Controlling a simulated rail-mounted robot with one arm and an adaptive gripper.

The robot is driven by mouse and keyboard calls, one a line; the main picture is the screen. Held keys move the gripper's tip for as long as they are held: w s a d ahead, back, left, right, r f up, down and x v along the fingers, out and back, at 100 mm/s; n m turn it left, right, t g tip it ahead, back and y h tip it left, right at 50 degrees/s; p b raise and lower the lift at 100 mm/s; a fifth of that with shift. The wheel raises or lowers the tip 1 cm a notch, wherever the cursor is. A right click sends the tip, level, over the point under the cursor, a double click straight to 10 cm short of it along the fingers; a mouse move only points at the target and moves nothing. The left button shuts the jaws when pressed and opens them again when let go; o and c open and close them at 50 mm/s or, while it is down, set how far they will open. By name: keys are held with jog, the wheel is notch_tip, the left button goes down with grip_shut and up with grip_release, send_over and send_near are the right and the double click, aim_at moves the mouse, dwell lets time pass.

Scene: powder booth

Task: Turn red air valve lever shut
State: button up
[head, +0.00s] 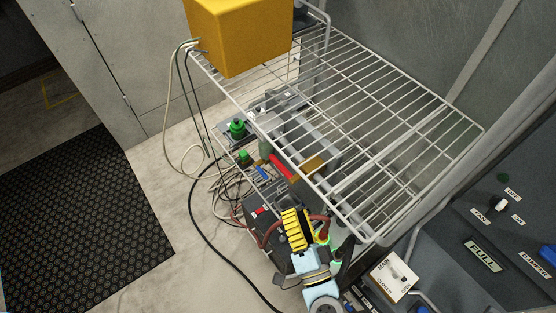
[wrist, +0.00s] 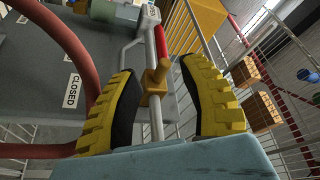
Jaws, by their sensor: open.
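In the wrist view, a brass valve body (wrist: 156,82) sits on a thin grey pipe. A red lever (wrist: 160,42) shows just above it, running roughly along the pipe. My gripper (wrist: 158,76), with yellow and black fingers, is open. Its fingers lie on either side of the brass valve in this view, with visible gaps. I cannot tell the depth between the fingertips and the lever. A "CLOSED" label (wrist: 72,91) is on the grey panel at left.
A red-brown hose (wrist: 88,50) curves close by the left finger. A wire rack (head: 400,115) carries a yellow box (head: 238,38). Loose cables (head: 205,187) lie left of the equipment. A black mat (head: 85,215) lies on the open floor at left.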

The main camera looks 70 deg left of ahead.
aim_at(278, 162)
jog(key=shift+p+x, duration=1.65)
jog(key=shift+x, duration=4.95)
grip_shut()
